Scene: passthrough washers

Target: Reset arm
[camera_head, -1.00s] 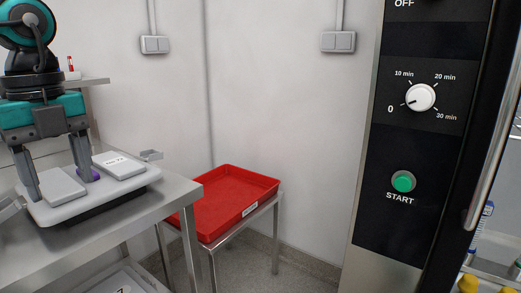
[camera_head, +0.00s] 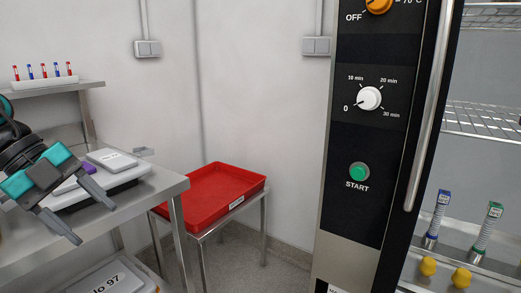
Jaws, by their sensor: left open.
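My left gripper (camera_head: 92,224) is at the left edge of the head view, tilted, with its two grey fingers apart and nothing between them. It is over the near part of the metal table (camera_head: 165,190), in front of a white device (camera_head: 122,178) with grey flat pads on top. A small purple piece (camera_head: 88,168) shows on the device beside the gripper. Part of the device is hidden behind the gripper. My right gripper is not in view.
A red tray (camera_head: 215,190) sits on a low metal stand right of the table. A tall black panel with a dial (camera_head: 369,98) and green START button (camera_head: 359,172) stands at the right. A tube rack (camera_head: 45,80) is on the shelf.

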